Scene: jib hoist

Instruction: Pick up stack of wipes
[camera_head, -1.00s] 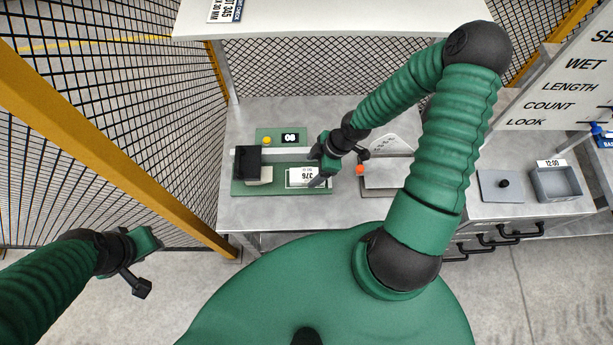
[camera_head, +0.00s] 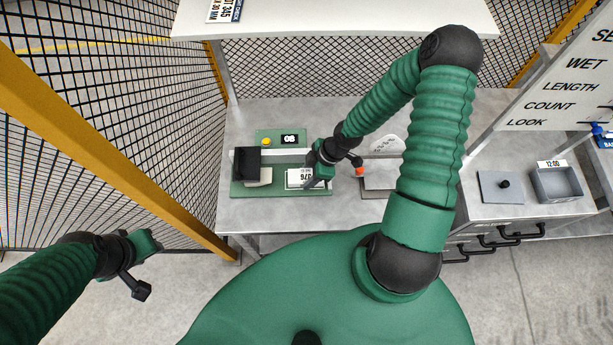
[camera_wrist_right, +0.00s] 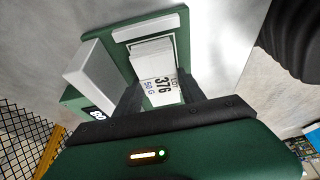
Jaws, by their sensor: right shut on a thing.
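The stack of wipes is the white layered block with a printed 376 label (camera_head: 297,178) on the green base on the bench. In the right wrist view the labelled stack (camera_wrist_right: 158,88) lies between the two dark fingers. My right gripper (camera_head: 315,180) is at the right end of the stack and is shut on it. It also shows in the wrist view (camera_wrist_right: 160,98). I cannot tell whether the stack is clear of the base. My left gripper (camera_head: 143,266) is at the lower left, over the floor and away from the bench; its fingers look spread apart.
The green base (camera_head: 240,192) carries a black block (camera_head: 247,162), a yellow button (camera_head: 267,142) and a small display (camera_head: 290,139). A grey plate (camera_head: 380,182) lies right of it. A shelf (camera_head: 340,18) hangs above; mesh fencing (camera_head: 130,120) is left.

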